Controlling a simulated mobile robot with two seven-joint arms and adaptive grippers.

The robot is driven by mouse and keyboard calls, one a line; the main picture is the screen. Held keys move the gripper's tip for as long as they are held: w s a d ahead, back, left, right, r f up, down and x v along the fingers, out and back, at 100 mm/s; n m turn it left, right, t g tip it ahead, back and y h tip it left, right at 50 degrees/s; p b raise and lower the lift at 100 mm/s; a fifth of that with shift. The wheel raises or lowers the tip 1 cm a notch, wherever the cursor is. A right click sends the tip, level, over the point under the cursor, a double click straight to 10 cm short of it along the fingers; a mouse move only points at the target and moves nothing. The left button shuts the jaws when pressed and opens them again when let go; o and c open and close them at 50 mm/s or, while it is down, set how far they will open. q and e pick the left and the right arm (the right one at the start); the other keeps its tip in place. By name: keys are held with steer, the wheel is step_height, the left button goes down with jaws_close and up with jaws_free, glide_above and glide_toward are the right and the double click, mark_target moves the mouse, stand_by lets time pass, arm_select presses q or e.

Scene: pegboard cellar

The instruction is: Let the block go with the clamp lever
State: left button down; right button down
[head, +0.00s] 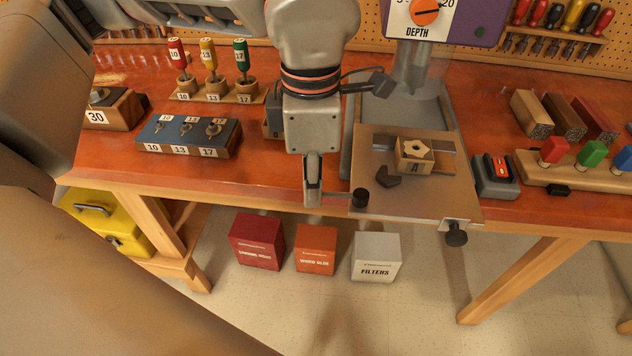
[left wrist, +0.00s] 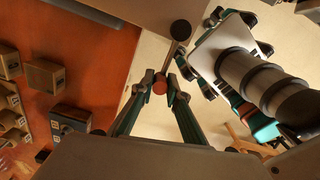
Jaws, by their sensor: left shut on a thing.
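The wooden block (head: 414,156) has a hole in its top and a letter on its front. The clamp lever (head: 360,198) is at the table's front left corner, with a dark round hub and a thin arm pointing left. My left gripper (head: 313,194) is shut on the arm's end. In the left wrist view the fingers meet around the lever's reddish ball (left wrist: 160,86), below the dark hub. Whether the clamp jaws touch the block is unclear.
A dark knob (head: 456,236) sticks out at the table's front right. A small switch box (head: 496,176) stands right of the table. A blue bit holder (head: 188,138) lies left on the bench. Boxes (head: 316,248) stand on the floor below. The space before the bench is open.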

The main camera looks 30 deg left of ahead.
steer(key=shift+w, duration=0.1)
arm_select(q)
steer(key=c, duration=2)
jaws_free()
steer(key=shift+o, duration=0.2)
steer(key=shift+r, duration=0.15)
step_height(320, 180, up, 12)
arm_select(e)
steer(key=shift+w+r, duration=0.15)
steer(key=shift+w, duration=0.05)
